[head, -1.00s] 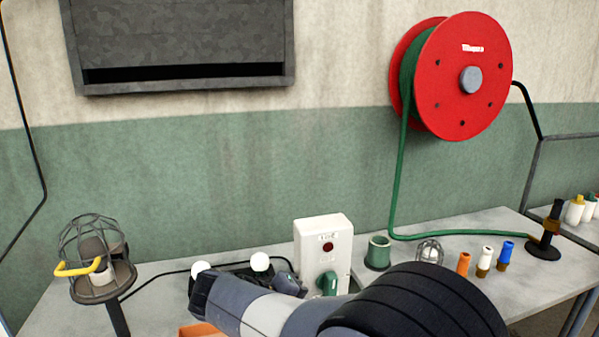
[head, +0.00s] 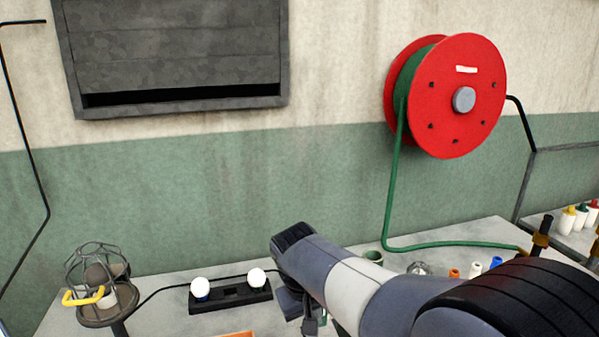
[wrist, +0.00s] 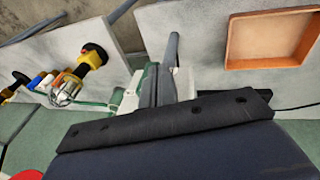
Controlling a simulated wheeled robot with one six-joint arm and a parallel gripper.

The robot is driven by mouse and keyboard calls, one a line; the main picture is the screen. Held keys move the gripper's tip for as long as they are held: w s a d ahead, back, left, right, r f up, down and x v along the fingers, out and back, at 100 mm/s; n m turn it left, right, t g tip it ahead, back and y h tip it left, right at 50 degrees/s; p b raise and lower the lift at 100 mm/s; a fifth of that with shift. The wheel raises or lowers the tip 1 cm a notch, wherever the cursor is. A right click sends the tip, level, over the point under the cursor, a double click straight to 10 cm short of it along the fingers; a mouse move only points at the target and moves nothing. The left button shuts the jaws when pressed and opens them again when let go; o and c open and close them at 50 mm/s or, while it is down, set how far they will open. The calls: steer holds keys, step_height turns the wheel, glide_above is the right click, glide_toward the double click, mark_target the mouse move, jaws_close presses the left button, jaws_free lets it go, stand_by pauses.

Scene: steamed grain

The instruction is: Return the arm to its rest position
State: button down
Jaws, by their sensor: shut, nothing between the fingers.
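My arm (head: 350,285) reaches up from the lower right of the head view, its elbow raised in front of the bench. My gripper (head: 311,325) hangs below the arm's far end, small and partly cut off by the lower edge. In the wrist view my gripper (wrist: 166,88) is seen close up, shut, with nothing held. It points over the bench, and I see no contact with anything. The arm hides most of a white box, whose side shows beside the gripper in the wrist view.
A caged lamp (head: 97,268) with a yellow handle stands at the left. A black holder (head: 230,298) bears two white bulbs. An orange tray (wrist: 232,42) lies on the bench. A red hose reel (head: 440,110) hangs on the wall.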

step_height(320, 180, up, 7)
steer(key=w+y+p, duration=0.1)
steer(key=y+p, duration=0.1)
steer(key=y, duration=0.1)
steer(key=shift+d+m+t, duration=0.25)
steer(key=shift+m+t, duration=0.05)
steer(key=shift+m, duration=0.1)
steer(key=shift+p, duration=0.3)
